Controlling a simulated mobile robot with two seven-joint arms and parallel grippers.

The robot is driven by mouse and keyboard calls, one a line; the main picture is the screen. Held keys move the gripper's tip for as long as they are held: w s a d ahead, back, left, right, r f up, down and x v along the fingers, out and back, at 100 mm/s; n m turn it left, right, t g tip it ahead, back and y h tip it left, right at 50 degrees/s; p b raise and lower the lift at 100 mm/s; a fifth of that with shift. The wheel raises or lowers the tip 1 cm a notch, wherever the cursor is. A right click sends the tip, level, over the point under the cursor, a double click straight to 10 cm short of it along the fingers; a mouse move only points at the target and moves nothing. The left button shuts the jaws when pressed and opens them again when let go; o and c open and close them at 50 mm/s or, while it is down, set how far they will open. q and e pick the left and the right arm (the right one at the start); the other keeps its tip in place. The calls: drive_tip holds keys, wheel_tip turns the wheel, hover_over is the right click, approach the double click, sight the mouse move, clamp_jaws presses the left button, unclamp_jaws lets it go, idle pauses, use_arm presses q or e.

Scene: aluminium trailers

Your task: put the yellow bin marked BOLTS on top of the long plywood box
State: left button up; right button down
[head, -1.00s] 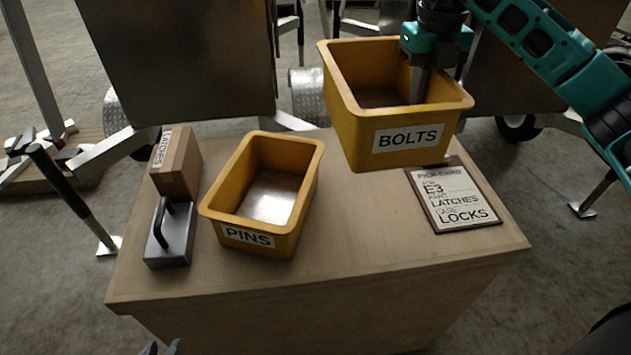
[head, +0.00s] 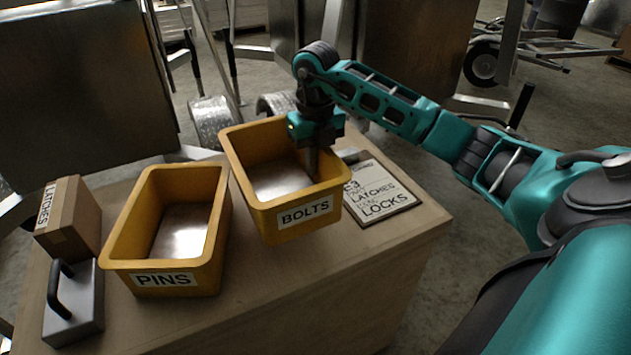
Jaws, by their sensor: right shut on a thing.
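The yellow bin marked BOLTS (head: 278,218) is in the middle of the head view, upright or nearly so, and looks empty. My right gripper (head: 312,163) is shut on its right-hand wall, with one finger showing inside the bin. The bin is over the wooden bench top (head: 340,260), right of the PINS bin; I cannot tell whether its base touches the top. I cannot tell whether this wooden bench is the long plywood box; no other long plywood box is clear in view. My left gripper is not in view.
The yellow PINS bin (head: 165,280) stands close on the left. A LATCHES carton (head: 75,225) and a grey block with a black handle (head: 75,310) are at far left. A pick card (head: 380,195) lies to the right. Metal trailers (head: 75,85) stand behind.

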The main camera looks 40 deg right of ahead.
sight(316, 179)
drive_tip(key=shift+f+b, duration=0.35)
drive_tip(key=shift+f, duration=1.85)
drive_tip(key=shift+f, duration=0.15)
drive_tip(key=c, duration=1.2)
unclamp_jaws()
drive_tip(key=shift+c, duration=0.2)
wheel_tip(316, 179, up, 12)
drive_tip(key=shift+r+p, duration=0.1)
drive_tip(key=shift+p, duration=1)
